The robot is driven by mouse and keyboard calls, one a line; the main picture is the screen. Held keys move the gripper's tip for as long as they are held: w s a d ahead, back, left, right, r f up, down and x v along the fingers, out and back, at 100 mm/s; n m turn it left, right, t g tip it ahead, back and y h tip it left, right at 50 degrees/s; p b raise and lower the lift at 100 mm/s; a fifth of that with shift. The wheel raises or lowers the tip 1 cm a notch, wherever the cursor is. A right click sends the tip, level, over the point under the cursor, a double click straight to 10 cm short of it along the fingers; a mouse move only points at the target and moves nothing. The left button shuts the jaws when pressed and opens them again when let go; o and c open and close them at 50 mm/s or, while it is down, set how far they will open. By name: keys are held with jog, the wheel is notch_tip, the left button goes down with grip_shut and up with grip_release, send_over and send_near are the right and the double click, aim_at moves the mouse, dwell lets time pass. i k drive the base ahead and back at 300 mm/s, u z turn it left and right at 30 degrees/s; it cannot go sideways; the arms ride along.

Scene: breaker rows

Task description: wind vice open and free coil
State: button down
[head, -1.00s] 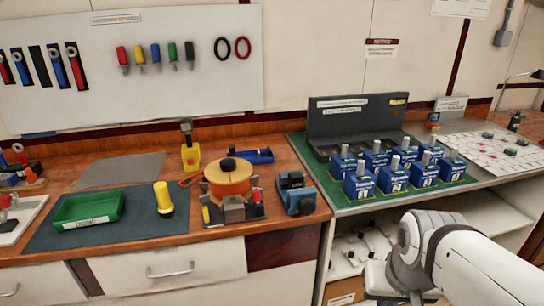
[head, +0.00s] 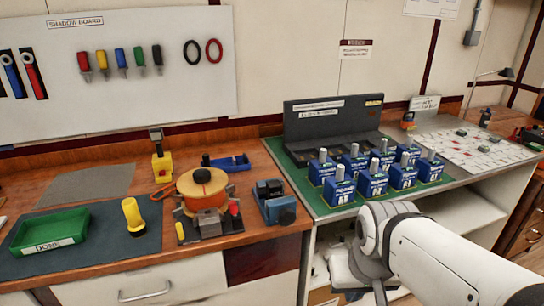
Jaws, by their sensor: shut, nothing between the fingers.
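An orange coil (head: 204,190) with a round knob on top stands on the wooden bench, left of centre. Grey metal blocks (head: 209,224) sit against its front, with a red-tipped and a yellow-tipped piece beside them. A blue vice-like device (head: 277,207) with a dark top stands just right of the coil, apart from it. I cannot tell which of these grips the coil, or how wide any jaws are. My white arm reaches in from the lower right, in front of the bench.
A yellow tool (head: 161,165) and a blue tray (head: 229,164) stand behind the coil. Several blue breakers (head: 374,183) stand in rows on the green mat at right.

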aim_at(274, 188)
jog(key=i, duration=0.85)
